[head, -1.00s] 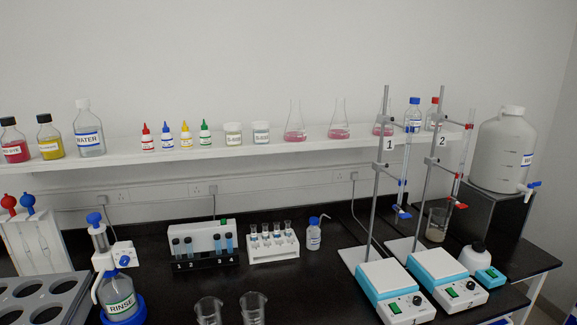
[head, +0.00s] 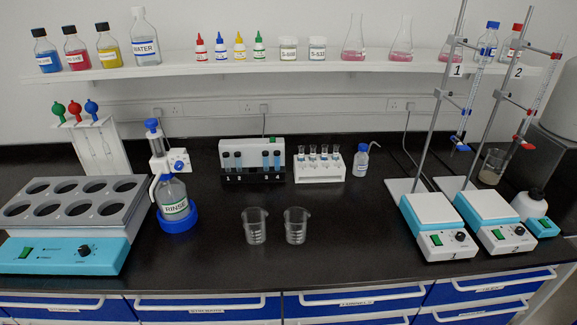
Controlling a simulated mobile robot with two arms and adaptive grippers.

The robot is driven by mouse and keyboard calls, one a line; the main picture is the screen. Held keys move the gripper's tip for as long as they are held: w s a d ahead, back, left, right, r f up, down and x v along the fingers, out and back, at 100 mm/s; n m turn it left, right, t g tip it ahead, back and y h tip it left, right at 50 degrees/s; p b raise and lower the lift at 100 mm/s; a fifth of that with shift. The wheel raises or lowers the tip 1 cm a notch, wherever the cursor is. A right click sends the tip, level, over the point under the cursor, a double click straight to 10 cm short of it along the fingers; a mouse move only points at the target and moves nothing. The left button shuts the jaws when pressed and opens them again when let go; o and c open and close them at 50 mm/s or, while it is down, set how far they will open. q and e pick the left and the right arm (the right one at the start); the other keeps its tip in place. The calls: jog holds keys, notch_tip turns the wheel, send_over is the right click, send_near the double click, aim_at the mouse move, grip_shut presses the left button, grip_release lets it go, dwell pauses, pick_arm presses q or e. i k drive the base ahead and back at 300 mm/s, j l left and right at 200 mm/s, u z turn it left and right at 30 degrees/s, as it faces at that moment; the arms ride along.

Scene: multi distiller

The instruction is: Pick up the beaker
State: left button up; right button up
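Two empty clear glass beakers stand upright side by side near the front middle of the black bench: a left beaker (head: 254,227) and a right beaker (head: 296,226). They are a small gap apart. Another beaker (head: 493,166) with cloudy contents stands at the right, behind stirrer 2 and below the burette. Neither of my grippers shows in the head view.
A rinse bottle dispenser (head: 174,200) in a blue ring and a water bath (head: 70,210) with round holes stand at the left. Stirrers 1 (head: 437,225) and 2 (head: 487,220) with tall stands are at the right. The bench (head: 345,235) is clear around the two beakers.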

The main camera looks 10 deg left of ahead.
aim_at(255, 226)
jog(key=k+j+z, duration=0.15)
jog(key=j, duration=0.25)
jog(key=k+j+z, duration=0.2)
jog(key=j, duration=0.15)
jog(key=k+j+z, duration=0.15)
jog(key=j, duration=0.25)
jog(key=k+j+z, duration=0.2)
jog(key=i+j, duration=0.05)
jog(key=j, duration=0.1)
